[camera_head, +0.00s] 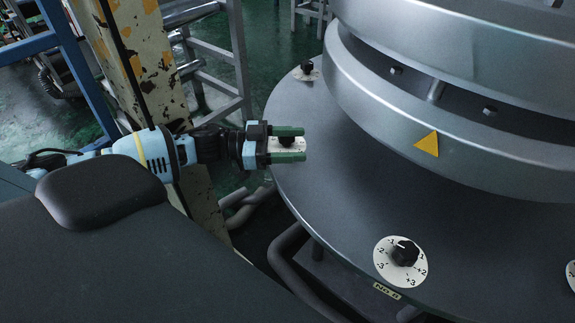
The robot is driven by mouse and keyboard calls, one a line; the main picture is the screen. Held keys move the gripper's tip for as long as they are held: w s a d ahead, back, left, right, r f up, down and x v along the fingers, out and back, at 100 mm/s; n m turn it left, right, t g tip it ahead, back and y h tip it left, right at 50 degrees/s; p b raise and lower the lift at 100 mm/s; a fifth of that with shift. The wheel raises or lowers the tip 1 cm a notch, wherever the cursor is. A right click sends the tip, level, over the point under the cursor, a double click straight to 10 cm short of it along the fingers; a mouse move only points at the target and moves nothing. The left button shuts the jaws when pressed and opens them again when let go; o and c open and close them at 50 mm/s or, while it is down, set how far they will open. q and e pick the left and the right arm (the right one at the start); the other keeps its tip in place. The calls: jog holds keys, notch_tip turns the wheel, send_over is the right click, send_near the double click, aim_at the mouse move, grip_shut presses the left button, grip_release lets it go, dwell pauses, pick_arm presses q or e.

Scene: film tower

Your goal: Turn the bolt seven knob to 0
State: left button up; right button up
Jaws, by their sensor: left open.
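My left gripper (303,144) reaches in from the left to the rim of the round dark table. Its two green fingers are open, one on the far side and one on the near side of a black knob (287,141) on a pale dial. The fingers cover much of that dial, so its marks and the knob's setting cannot be read. No number label shows beside it, so I cannot confirm that it is the bolt seven knob. Whether the fingers touch the knob is unclear. My right gripper is out of view.
Another black knob (404,253) on a numbered white dial stands at the front, with a small label plate, perhaps NO.8, below it. A further knob (307,67) is at the far rim. The metal tower (380,105) with a yellow triangle rises at right. A worn post (150,75) stands behind my left arm.

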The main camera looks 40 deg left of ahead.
pick_arm(q)
jog(key=s+d, duration=0.1)
jog(key=s, duration=0.1)
jog(key=s+d, duration=0.1)
jog(key=s, duration=0.1)
jog(key=s+d, duration=0.1)
jog(key=s, duration=0.1)
jog(key=shift+s+d+r, duration=0.15)
jog(key=shift+d+r, duration=0.15)
jog(key=shift+r, duration=0.05)
jog(key=shift+s+d+p, duration=0.15)
jog(key=shift+s+p, duration=0.15)
